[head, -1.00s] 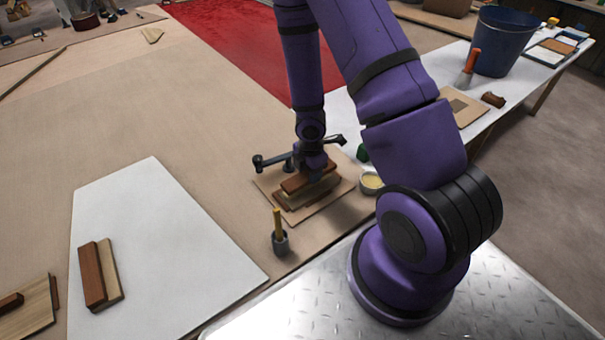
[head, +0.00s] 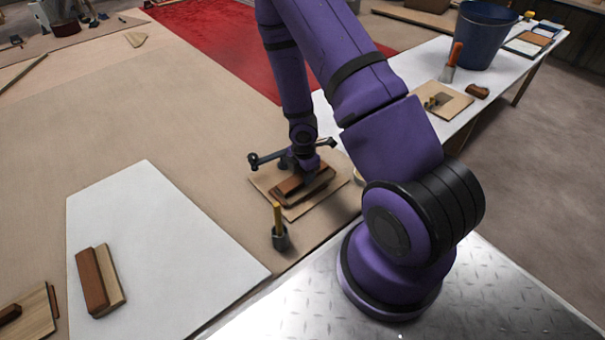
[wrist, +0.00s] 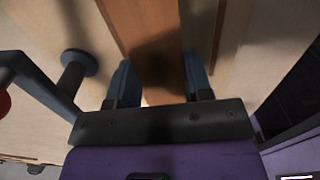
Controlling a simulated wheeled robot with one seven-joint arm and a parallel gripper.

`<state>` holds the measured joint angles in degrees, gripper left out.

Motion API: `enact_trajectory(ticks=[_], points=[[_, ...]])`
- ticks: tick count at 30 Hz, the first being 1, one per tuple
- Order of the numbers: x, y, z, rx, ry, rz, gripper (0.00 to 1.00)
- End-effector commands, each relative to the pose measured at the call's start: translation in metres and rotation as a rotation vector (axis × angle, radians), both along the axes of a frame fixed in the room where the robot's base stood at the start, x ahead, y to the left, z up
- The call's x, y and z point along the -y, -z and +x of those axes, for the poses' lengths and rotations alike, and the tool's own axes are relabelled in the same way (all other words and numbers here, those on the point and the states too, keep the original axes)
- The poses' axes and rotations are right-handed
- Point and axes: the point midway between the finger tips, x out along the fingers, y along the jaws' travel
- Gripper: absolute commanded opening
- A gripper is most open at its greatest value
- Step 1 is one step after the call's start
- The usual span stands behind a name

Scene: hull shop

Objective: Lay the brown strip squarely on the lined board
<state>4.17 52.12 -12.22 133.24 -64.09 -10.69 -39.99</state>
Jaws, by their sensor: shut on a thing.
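My gripper (head: 297,178) is shut on a brown strip (head: 301,183), low over a pale board (head: 292,212) on the large tan worktop. In the wrist view the strip (wrist: 148,22) runs between the two fingers of my gripper (wrist: 160,72), with pale wood on both sides. Darker brown pieces lie under and beside the held strip on the board. I cannot tell whether the strip touches what is below it. No drawn lines on the board can be made out, and my gripper hides part of the strip.
A small pot with a yellow-handled tool (head: 280,236) stands close in front of the board. A white panel (head: 160,240) at left bears a brown and pale block (head: 93,281). A blue bucket (head: 484,38) stands on the white side table.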

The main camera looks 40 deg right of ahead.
Motion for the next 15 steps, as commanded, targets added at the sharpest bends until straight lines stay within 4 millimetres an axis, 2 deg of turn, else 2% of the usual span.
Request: enact_trajectory(ticks=[3,4,6,7,15], points=[[-0.0003,0.0026,-0.0001,-0.001,0.0,0.0,0.21],[-0.0003,0.0025,0.0,0.0,0.0,0.001,0.51],[-0.0003,0.0022,0.0,0.0,0.0,0.001,0.67],[-0.0003,0.0022,0.0,0.0,0.0,0.001,0.72],[-0.0002,0.0018,0.0,0.0,0.0,0.0,0.72]])
